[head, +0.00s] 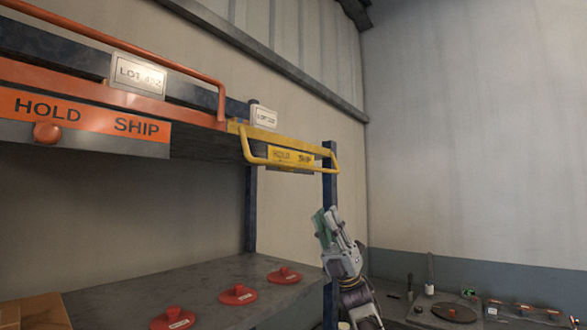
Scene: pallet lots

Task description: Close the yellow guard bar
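The yellow guard bar (290,168) is a bent tube on the yellow beam at the right end of the rack. Its long run hangs out in front of and below the beam, across a yellow HOLD/SHIP plate (291,157). My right gripper (328,216) points up, below the bar's right end and apart from it in the picture. Its fingers, one with a green face, are seen at an angle, so I cannot tell whether they are open or shut. My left gripper is not in view.
An orange guard bar (130,56) stands above an orange HOLD/SHIP plate (84,121) at left. Red knobbed discs (238,294) lie on the grey shelf below. A blue post (330,180) stands behind my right gripper. A bench (480,312) with small items is lower right.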

